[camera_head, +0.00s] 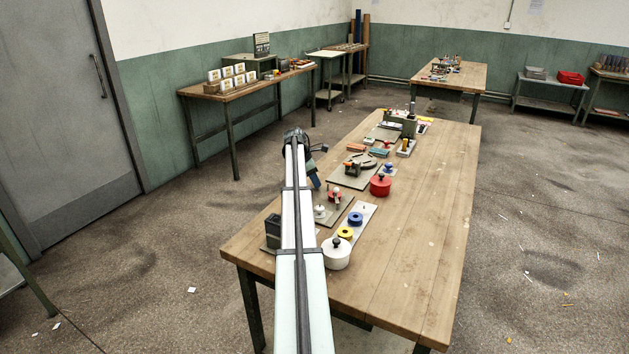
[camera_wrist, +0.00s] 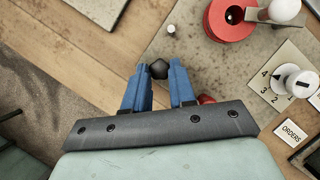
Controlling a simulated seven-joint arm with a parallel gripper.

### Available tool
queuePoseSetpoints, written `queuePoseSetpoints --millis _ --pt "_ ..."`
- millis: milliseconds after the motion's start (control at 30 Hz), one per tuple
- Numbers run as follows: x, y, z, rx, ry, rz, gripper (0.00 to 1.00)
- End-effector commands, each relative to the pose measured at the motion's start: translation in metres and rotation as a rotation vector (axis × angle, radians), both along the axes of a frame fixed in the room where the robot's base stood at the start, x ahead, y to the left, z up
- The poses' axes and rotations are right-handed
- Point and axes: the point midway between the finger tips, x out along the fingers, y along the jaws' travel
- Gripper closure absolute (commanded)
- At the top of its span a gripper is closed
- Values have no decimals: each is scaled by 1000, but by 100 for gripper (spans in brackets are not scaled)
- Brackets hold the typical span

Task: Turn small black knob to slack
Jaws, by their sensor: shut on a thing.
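The small black knob (camera_wrist: 158,69) shows in the wrist view at the edge of a grey plate (camera_wrist: 215,75). My gripper (camera_wrist: 157,72) has its two blue fingers on either side of the knob and is shut on it. The fingers hide part of the knob, and no slack mark is readable. I cannot make out the knob there.
In the wrist view, a red ring (camera_wrist: 228,20) with a white ball, a white numbered dial (camera_wrist: 297,82) and an ORDERS label (camera_wrist: 291,132) lie to the right. In the head view, a white lidded pot (camera_head: 336,254) stands nearby. The table's right side (camera_head: 425,230) is clear.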

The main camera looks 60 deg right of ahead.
Motion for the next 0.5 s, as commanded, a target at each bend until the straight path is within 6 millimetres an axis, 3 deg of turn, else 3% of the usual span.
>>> queuePoseSetpoints --millis 267,500 --pt "2 -2 0 0 0 -93 100" --pt "4 -5 0 1 1 -283 100"
